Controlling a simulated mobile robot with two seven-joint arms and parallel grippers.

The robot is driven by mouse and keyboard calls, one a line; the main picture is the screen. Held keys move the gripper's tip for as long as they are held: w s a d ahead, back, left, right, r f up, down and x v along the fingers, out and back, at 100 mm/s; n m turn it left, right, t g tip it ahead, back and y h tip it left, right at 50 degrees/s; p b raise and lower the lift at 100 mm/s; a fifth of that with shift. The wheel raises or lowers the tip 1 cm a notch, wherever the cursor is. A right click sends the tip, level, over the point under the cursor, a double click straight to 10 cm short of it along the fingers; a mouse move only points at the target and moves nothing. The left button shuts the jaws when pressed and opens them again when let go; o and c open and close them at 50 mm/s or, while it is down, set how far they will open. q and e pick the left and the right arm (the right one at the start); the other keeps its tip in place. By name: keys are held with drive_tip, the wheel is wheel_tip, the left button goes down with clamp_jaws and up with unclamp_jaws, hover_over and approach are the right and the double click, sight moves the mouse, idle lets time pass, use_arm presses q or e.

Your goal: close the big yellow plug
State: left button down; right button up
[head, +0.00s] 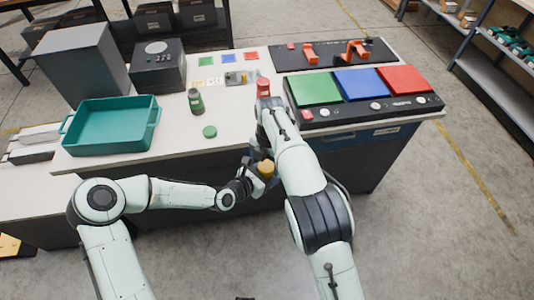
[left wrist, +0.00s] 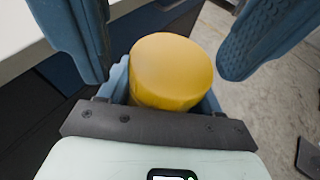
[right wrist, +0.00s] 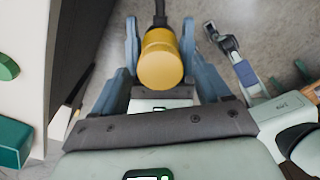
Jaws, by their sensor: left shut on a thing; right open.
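A yellow cylindrical piece (head: 265,168), which I take for the big yellow plug, is in the air in front of the table's near edge. In the left wrist view its yellow round end (left wrist: 172,70) faces the camera. My left gripper (left wrist: 168,88) is shut on it. My right gripper (right wrist: 160,62) is open, with its blue fingers on either side of the yellow piece (right wrist: 160,64). A dark stem or cable runs from it in the right wrist view. I cannot tell whether the right fingers touch it. In the head view my arms partly hide both grippers.
The table holds a teal tote (head: 112,128), a green cylinder (head: 196,101), a green disc (head: 209,132) and a red cylinder (head: 263,87). Green, blue and red panels (head: 360,84) lie at the right. The table's near edge is close to both grippers. Open floor lies at the right.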

drive_tip(key=shift+f, duration=0.35)
drive_tip(key=c, duration=1.1)
drive_tip(key=m, duration=0.6)
drive_tip(key=shift+m, duration=0.3)
drive_tip(key=o, duration=1.2)
